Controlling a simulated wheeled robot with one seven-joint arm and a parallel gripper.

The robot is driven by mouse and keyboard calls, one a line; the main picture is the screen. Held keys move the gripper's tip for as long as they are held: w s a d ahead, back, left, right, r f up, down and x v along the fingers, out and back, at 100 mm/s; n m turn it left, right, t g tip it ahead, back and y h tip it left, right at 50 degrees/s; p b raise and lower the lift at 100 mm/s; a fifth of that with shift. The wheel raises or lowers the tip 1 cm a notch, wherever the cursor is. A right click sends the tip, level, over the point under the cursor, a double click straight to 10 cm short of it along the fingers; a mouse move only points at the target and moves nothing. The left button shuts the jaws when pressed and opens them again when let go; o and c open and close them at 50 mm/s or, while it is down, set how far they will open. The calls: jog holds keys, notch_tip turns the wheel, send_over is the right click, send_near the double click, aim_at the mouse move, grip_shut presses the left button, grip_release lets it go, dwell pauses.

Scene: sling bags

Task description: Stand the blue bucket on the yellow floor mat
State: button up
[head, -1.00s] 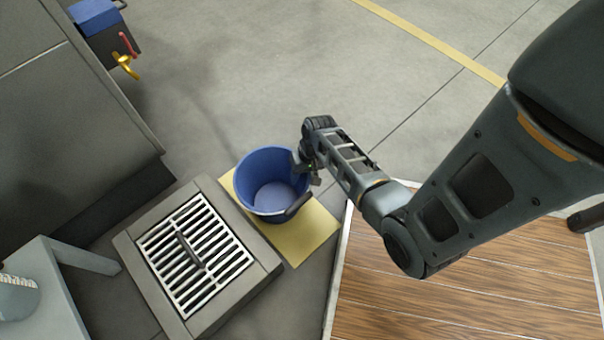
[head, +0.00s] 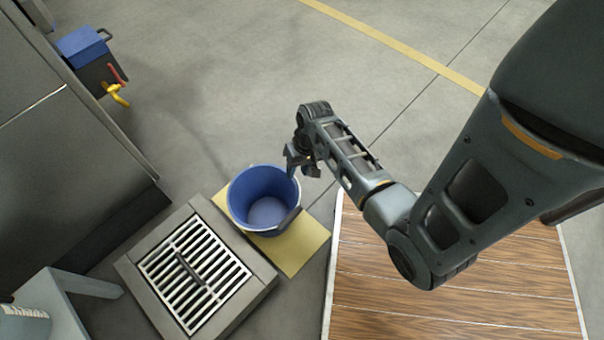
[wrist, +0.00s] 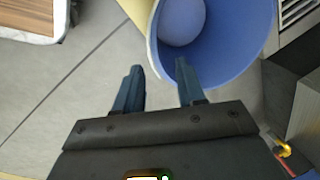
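The blue bucket (head: 264,199) stands upright and looks empty in the head view, with its dark handle lying at its lower right side. It is over the yellow floor mat (head: 303,246), whose lower right part shows clear; the bucket's base is hidden, so its exact footing cannot be seen. In the wrist view the bucket (wrist: 235,45) fills the top right. My gripper (wrist: 159,82) is open, its two fingers apart with bare floor between them. In the head view my gripper (head: 302,166) is just above and right of the bucket's rim.
A metal floor grate (head: 195,272) lies left of the mat. A wooden-slatted platform (head: 450,285) is at the lower right. A grey cabinet (head: 75,130) with a blue-topped box and yellow tap stands at left. A grey table (head: 65,300) is at the lower left. Open floor lies behind.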

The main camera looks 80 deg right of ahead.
jog(key=s+a+r+n+t+h, duration=0.2)
jog(key=a+r+n, duration=0.15)
jog(key=a, duration=0.25)
jog(key=s+a+r+n+t+h, duration=0.2)
jog(key=a+r, duration=0.2)
jog(key=a, duration=0.2)
jog(key=s+a+r+n+t+y, duration=0.1)
jog(key=a+r+n+t, duration=0.1)
jog(key=r, duration=0.7)
jog(key=s+a+r+n+t, duration=0.2)
jog(key=a+r+t, duration=0.2)
jog(key=r, duration=0.5)
jog(key=s+a+r+n+t+y, duration=0.1)
jog(key=a+r+n+t, duration=0.1)
jog(key=a+r, duration=0.3)
notch_tip(320, 180, up, 5)
jog(key=shift+s+a+f+t+y, duration=0.1)
jog(key=shift+s+a+t+y, duration=0.05)
jog(key=shift+a+t+y, duration=0.2)
